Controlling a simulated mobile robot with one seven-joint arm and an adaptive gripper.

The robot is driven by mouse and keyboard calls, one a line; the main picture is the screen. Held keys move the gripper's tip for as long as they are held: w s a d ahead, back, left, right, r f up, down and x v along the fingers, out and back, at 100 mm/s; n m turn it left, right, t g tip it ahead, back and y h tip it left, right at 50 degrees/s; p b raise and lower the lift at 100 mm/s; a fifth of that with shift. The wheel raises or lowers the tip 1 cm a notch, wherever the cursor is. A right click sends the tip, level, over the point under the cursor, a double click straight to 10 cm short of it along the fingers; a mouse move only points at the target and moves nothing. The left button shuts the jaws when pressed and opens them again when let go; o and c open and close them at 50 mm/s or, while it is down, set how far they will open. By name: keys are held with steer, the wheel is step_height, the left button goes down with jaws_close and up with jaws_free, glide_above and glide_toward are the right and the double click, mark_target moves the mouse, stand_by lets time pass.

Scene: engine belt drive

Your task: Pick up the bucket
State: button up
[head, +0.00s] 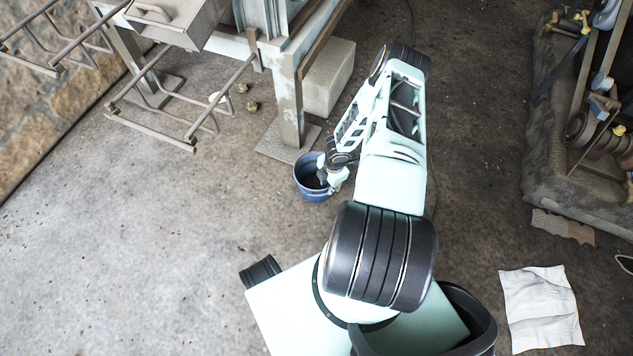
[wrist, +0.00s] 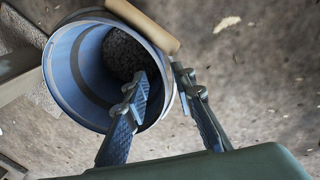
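The blue bucket (head: 314,195) stands on the concrete floor beside the foot of a metal post. In the wrist view the bucket (wrist: 66,75) shows its open mouth, with a dark lump (wrist: 122,54) inside and a tan handle grip (wrist: 143,27) across the upper rim. My gripper (wrist: 161,80) is open and straddles the right part of the rim. One finger appears over the bucket's mouth and the other outside the wall. I cannot tell whether either finger touches it. In the head view my gripper (head: 328,177) is at the bucket's right side, partly covering it.
The metal post (head: 289,110) on its base plate and a concrete block (head: 328,78) stand just behind the bucket. A metal rack (head: 160,135) juts out at upper left. Engine machinery (head: 590,130) stands at right, and a white cloth (head: 541,308) lies at lower right. The left floor is clear.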

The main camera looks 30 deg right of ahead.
mark_target(327, 189)
steer(key=f, duration=0.1)
steer(key=f+b, duration=0.1)
steer(key=f, duration=0.2)
steer(key=shift+w+f+b, duration=0.2)
steer(key=shift+w+b, duration=0.05)
steer(key=shift+b, duration=0.15)
steer(key=shift+c, duration=0.4)
steer(key=shift+r, duration=0.1)
jaws_close()
